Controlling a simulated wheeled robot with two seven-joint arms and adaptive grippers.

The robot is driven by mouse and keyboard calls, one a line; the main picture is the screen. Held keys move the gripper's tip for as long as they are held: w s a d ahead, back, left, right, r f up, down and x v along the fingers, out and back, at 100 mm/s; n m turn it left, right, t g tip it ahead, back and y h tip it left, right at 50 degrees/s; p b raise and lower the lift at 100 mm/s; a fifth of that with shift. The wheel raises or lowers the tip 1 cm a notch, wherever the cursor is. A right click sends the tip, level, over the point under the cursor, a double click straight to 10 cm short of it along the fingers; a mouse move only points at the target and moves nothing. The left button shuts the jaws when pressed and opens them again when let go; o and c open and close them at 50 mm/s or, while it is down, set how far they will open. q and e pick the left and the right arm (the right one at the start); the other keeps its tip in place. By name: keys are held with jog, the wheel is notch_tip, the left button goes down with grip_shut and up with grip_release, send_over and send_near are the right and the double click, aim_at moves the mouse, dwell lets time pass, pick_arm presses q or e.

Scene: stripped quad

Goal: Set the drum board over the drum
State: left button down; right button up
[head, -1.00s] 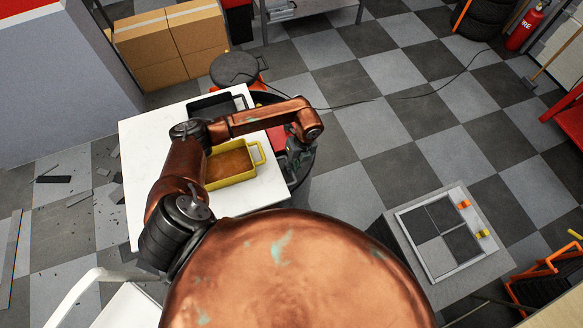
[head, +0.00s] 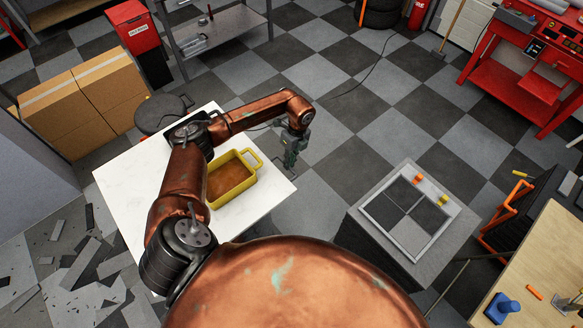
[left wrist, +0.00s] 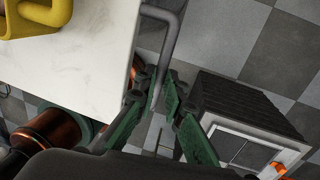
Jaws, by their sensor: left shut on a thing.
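My left gripper (head: 292,152) hangs beyond the right corner of a white tabletop (head: 130,195). In the left wrist view its green fingers (left wrist: 157,115) close around the lower end of a grey bent bar (left wrist: 172,40), which shows beside the tabletop edge. I cannot tell whether the bar belongs to the drum board. A dark round-topped thing (head: 158,116) stands behind the tabletop; I cannot tell whether it is the drum. My right gripper is out of view.
A yellow tray (head: 255,160) stands on the tabletop. To the right, a grey block (head: 352,232) carries a light-framed panel (head: 400,240). Cardboard boxes (head: 75,110) stand at left, a red bench (head: 490,75) at far right. Floor between gripper and bench is clear.

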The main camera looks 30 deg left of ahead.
pick_arm(q)
jog(key=shift+w+r, duration=0.15)
jog(key=shift+w, duration=0.3)
jog(key=shift+d, duration=0.15)
jog(key=c, duration=2)
grip_release()
jog(key=shift+w, duration=0.15)
jog(key=r, duration=0.4)
jog(key=w+r, duration=0.1)
jog(key=r, duration=0.2)
jog(key=w+r, duration=0.1)
jog(key=r, duration=0.3)
jog(key=shift+d+r, duration=0.3)
